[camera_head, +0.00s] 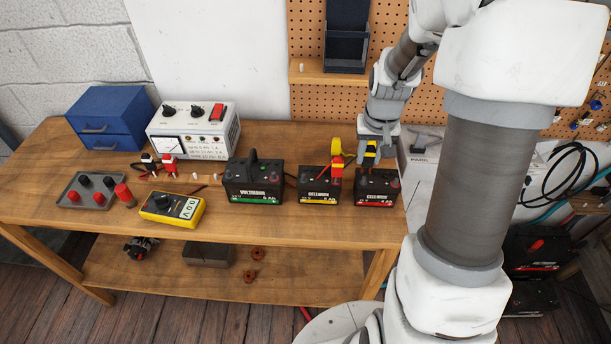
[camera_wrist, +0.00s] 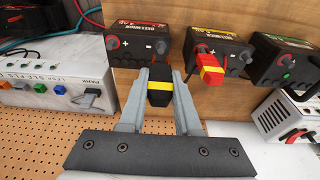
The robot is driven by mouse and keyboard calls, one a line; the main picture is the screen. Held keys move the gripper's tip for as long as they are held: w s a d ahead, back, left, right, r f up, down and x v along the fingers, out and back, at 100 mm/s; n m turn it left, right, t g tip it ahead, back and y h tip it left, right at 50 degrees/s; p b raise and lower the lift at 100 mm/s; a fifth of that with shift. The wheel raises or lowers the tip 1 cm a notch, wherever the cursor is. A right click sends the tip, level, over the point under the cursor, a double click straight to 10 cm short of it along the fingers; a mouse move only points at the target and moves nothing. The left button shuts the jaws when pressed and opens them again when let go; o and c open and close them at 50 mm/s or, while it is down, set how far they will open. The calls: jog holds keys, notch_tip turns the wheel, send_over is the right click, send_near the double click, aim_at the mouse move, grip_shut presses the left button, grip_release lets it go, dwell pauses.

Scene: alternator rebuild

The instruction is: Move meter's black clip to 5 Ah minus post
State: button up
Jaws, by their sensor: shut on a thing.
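My gripper (camera_head: 369,143) is shut on the black clip (camera_wrist: 159,88), which has a yellow band. In the wrist view the clip sits between the fingers (camera_wrist: 160,98), its tip by the minus side of the red-striped battery (camera_wrist: 137,58). In the head view that battery (camera_head: 376,190) is the rightmost; the clip hangs over it. I cannot tell whether the clip touches the post. A red clip (camera_wrist: 210,70) is at the yellow-striped battery (camera_wrist: 220,47), also in the head view (camera_head: 318,188). The yellow meter (camera_head: 172,208) lies left on the bench. Ah numbers are hard to read.
A green-striped battery (camera_head: 253,186) stands left of the yellow-striped one. A white charger (camera_head: 195,130), a blue drawer box (camera_head: 110,115) and a grey tray (camera_head: 68,182) are further left. A pegboard (camera_head: 300,100) rises behind. The bench front is clear between meter and batteries.

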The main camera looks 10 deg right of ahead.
notch_tip(320, 180, up, 11)
jog(key=p, duration=0.7)
jog(key=shift+f+p, duration=0.1)
jog(key=shift+p, duration=0.2)
jog(key=w+a+b, duration=0.2)
jog(key=w+a, duration=0.2)
jog(key=a, duration=1)
jog(key=b, duration=0.8)
send_over(303, 175)
notch_tip(303, 175, down, 11)
jog(key=shift+r, duration=0.15)
jog(key=shift+f+b, duration=0.5)
jog(key=shift+f, duration=0.05)
jog(key=shift+f, duration=0.15)
jog(key=shift+f+b, duration=0.95)
jog(key=shift+f, duration=0.15)
jog(key=o, duration=1)
